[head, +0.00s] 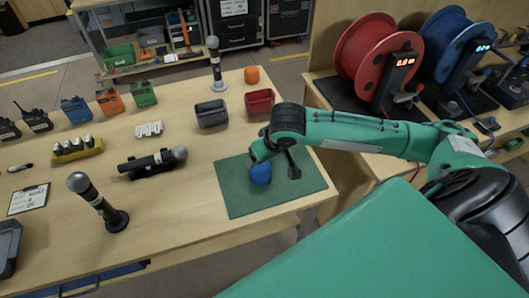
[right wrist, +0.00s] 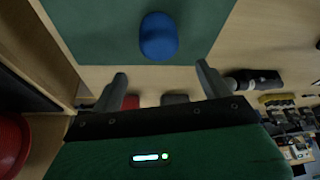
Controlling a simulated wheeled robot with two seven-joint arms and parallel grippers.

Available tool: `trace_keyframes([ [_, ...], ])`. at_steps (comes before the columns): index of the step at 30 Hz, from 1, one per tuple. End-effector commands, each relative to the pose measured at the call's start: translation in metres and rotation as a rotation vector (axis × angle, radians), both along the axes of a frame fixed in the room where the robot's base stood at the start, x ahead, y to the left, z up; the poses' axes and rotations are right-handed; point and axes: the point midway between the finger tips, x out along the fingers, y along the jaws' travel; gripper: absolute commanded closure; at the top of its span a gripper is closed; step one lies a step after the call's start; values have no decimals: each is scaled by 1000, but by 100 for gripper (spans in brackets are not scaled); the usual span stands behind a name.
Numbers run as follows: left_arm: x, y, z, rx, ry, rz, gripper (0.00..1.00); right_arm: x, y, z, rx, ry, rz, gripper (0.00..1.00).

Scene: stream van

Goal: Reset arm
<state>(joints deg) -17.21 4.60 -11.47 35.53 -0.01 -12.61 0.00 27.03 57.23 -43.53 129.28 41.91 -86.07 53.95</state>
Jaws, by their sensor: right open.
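My right arm (head: 370,130) reaches in from the right of the head view over the green mat (head: 233,195). My right gripper (head: 277,164) is above the mat, close to a rounded blue foam piece (head: 261,175) lying on it. In the right wrist view the gripper (right wrist: 163,82) is open with its fingers wide apart and nothing between them. The blue piece (right wrist: 158,36) lies beyond the fingertips on the mat (right wrist: 85,30). My left gripper is out of view.
Two bins, grey (head: 212,113) and red (head: 260,102), stand behind the mat. An orange foam piece (head: 251,75), upright microphones (head: 215,65) (head: 96,200) and a lying microphone (head: 155,163) are on the table. Red (head: 365,50) and blue (head: 445,40) cable reels stand at right.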

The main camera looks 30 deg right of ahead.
Motion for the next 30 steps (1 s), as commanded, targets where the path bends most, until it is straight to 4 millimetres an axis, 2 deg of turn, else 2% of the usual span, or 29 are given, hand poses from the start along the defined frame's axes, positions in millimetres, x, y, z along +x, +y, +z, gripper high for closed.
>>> trace_keyframes([
  [8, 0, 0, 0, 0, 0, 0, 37, -1, 1, -1, 2, 0, 4, 21],
  [13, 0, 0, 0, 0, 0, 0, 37, -10, 24, -13, 21, -4, 65, 21],
  [21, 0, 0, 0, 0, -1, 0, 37, -48, 80, -40, 80, -46, 216, 21],
  [25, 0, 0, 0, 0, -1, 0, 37, -68, 94, -51, 94, -63, 244, 21],
  [30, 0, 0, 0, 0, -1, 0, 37, -98, 97, -66, 89, -63, 239, 21],
])
